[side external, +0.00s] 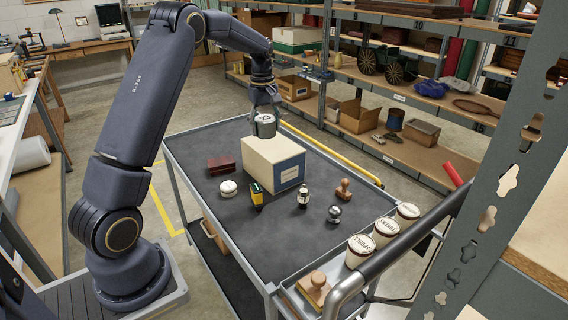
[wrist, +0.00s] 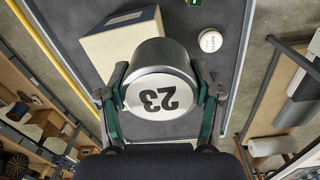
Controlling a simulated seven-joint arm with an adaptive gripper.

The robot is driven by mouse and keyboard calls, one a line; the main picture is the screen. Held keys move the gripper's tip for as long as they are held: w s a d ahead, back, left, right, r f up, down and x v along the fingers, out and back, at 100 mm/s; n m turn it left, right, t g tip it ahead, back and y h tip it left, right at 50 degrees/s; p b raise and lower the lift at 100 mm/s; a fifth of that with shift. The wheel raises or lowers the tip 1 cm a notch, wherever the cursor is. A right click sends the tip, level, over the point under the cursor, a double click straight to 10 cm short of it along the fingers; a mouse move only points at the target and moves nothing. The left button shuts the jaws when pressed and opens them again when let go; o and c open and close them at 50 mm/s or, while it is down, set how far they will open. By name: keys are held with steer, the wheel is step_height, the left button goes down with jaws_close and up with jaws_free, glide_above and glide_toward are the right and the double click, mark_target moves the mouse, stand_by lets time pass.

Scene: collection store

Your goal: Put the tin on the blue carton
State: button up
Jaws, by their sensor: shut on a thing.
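The tin (side external: 264,128) is a grey metal cylinder; its pale end with a black "23" faces the camera in the wrist view (wrist: 160,94). My gripper (side external: 264,112) is shut around the tin, with one finger on each side of it in the wrist view (wrist: 163,88). The blue carton (side external: 289,175) is a box with a cream top and a blue side, standing on the cart. The tin is at the far edge of the carton's top in the side view. In the wrist view it partly covers the carton (wrist: 114,42). I cannot tell whether they touch.
The dark cart top (side external: 225,225) holds a red-brown box (side external: 221,165), a round white-topped tin (side external: 228,188), a yellow-black item (side external: 256,194), a small bottle (side external: 303,197), a metal ball (side external: 334,214) and a stamp (side external: 344,189). Labelled jars (side external: 384,231) stand at the cart's near end.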

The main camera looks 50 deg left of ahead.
glide_above(275, 154)
step_height(275, 154, down, 6)
steer(key=shift+s+r, duration=0.15)
steer(key=shift+r, duration=0.1)
steer(key=shift+a+f, duration=0.15)
steer(key=shift+f, duration=1.55)
steer(key=shift+f, duration=0.1)
steer(key=o, duration=1.2)
